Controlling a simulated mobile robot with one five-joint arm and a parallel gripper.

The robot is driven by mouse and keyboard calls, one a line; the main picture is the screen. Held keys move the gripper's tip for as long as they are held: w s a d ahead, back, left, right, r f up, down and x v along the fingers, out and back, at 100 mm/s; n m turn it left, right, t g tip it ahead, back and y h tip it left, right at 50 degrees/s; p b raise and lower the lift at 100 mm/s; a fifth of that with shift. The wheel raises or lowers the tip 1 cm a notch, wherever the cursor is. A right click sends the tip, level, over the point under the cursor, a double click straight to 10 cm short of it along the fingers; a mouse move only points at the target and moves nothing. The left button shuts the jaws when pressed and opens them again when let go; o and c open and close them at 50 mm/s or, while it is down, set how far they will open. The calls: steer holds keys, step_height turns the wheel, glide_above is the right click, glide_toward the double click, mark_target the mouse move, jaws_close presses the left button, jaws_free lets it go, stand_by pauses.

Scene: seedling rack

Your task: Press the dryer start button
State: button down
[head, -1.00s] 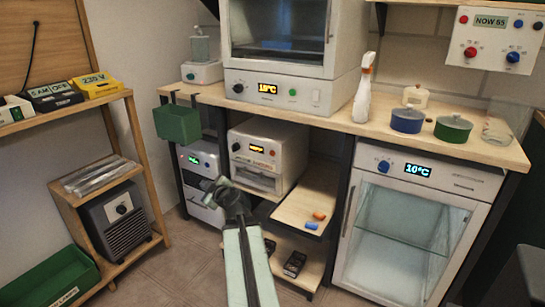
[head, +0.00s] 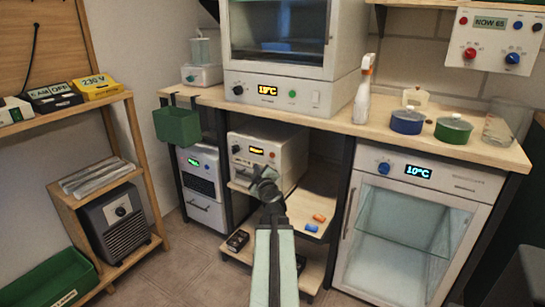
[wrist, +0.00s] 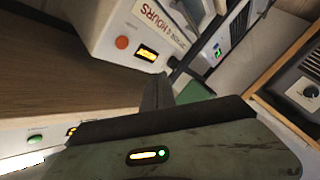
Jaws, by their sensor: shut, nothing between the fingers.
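No readable label marks the dryer. The middle white machine (head: 290,150) under the counter has a knob, an amber display and a small red button (head: 272,155). That red button (wrist: 122,42) also shows beside the display in the wrist view. The white cabinet (head: 325,92) on the counter has an amber display and a green button (head: 292,93); a green button (wrist: 35,138) shows at the wrist view's lower left. My gripper (head: 263,176) is shut and empty, in front of the middle machine's lower front. Its dark fingers (wrist: 157,88) appear apart from both buttons.
The wooden counter (head: 340,121) overhangs the middle machine. A green bin (head: 177,125) hangs at its left edge. A pull-out shelf (head: 298,207) with orange and blue items lies right of my gripper. A glass-door cooler (head: 400,235) stands further right. Floor is open at left.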

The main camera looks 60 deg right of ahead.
mark_target(272, 155)
steer(key=d, duration=0.8)
steer(key=shift+d, duration=0.1)
stand_by(1.8)
steer(key=shift+d, duration=0.35)
steer(key=shift+d, duration=0.4)
stand_by(0.4)
stand_by(0.3)
steer(key=shift+a, duration=0.85)
